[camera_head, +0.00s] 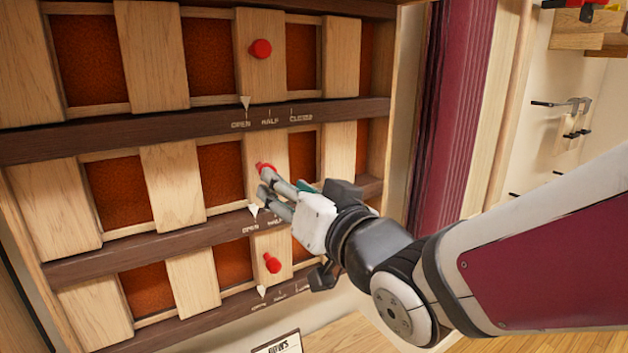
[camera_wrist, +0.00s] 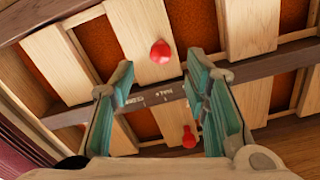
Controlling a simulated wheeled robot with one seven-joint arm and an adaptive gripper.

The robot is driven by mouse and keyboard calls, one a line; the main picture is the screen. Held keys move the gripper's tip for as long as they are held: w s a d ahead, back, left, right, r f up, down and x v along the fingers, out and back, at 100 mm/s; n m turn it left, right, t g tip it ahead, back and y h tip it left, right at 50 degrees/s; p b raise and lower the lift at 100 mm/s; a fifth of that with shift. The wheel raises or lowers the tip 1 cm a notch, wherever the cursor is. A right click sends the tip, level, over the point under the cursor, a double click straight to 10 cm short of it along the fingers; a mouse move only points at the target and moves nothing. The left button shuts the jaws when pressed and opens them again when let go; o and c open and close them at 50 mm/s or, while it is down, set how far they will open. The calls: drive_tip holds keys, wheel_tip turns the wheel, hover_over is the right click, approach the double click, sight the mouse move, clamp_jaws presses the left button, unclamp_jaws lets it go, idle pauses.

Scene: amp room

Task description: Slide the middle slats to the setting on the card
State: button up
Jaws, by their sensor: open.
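The wooden slat panel (camera_head: 70,150) has three rows of pale slats over orange-brown backing. The middle row's slat (camera_head: 270,148) bears a red knob (camera_head: 264,168), partly hidden by my gripper. The middle row's white pointer (camera_head: 253,210) is at OPEN. My gripper (camera_head: 266,183) is open with its fingertips close to this knob; contact cannot be told. In the wrist view, a red knob (camera_wrist: 160,51), apparently the middle one, shows between the fingertips. The card (camera_head: 278,343) is cut off at the bottom edge, and its setting is not readable.
The top knob (camera_head: 260,48) and bottom knob (camera_head: 272,263) are on the rows above and below, both with pointers at OPEN. Dark rails (camera_head: 180,137) separate the rows.

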drive_tip(key=shift+f, duration=0.15)
drive_tip(key=shift+p+x, duration=0.35)
drive_tip(key=shift+x, duration=3.8)
clamp_jaws()
